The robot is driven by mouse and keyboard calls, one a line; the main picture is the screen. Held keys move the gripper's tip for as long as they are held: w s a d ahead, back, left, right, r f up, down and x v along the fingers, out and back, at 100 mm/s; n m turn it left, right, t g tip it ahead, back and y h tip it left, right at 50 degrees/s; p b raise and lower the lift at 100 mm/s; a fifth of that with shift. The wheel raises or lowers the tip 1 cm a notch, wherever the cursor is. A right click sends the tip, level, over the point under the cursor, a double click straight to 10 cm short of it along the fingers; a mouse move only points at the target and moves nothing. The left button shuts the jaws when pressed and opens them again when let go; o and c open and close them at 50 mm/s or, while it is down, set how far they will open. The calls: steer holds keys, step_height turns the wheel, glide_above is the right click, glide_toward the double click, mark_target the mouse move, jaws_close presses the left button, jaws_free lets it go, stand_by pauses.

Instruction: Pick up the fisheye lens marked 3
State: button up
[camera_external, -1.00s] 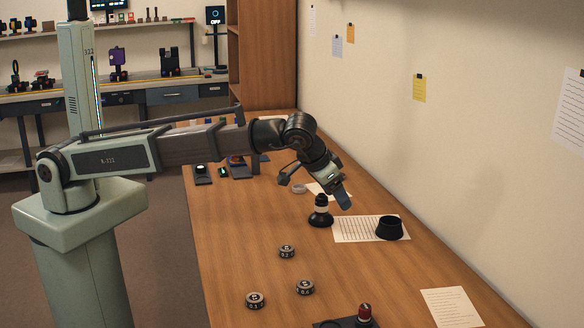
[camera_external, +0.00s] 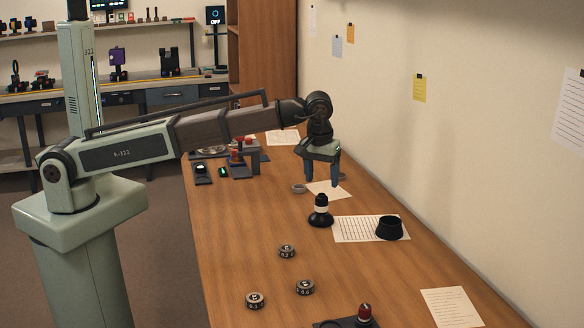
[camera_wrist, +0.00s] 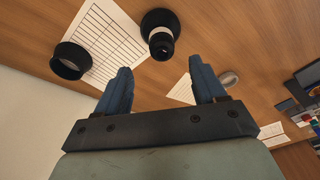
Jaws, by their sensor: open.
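My gripper (camera_external: 321,182) is open and empty, pointing down above the far half of the table. Its two blue fingers (camera_wrist: 160,66) stand wide apart in the wrist view. A black lens-like piece with a white band (camera_external: 320,211) stands upright on the table, nearer the camera than the gripper; it also shows in the wrist view (camera_wrist: 160,35), beyond the fingers. Three small dark discs with pale markings, a far one (camera_external: 286,251), a left one (camera_external: 255,300) and a right one (camera_external: 305,287), lie on the near table. I cannot make out a 3 on anything.
A black flared cup (camera_external: 389,228) stands on a printed sheet (camera_external: 345,231). A pale ring (camera_external: 299,188) lies near the gripper. A red-topped piece (camera_external: 365,312) stands at the near edge. Small devices (camera_external: 203,174) line the far left. The wall bounds the right side.

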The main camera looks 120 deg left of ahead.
mark_target(322, 195)
steer(key=shift+s+a+f, duration=0.1)
steer(key=shift+a+f, duration=0.1)
steer(key=shift+f, duration=1.25)
steer(key=shift+s+a+f, duration=0.1)
steer(key=shift+a+f, duration=0.15)
steer(key=shift+f, duration=1.15)
steer(key=shift+a+f, duration=0.2)
steer(key=shift+f, duration=1.25)
steer(key=shift+c, duration=0.5)
steer(key=c, duration=1.1)
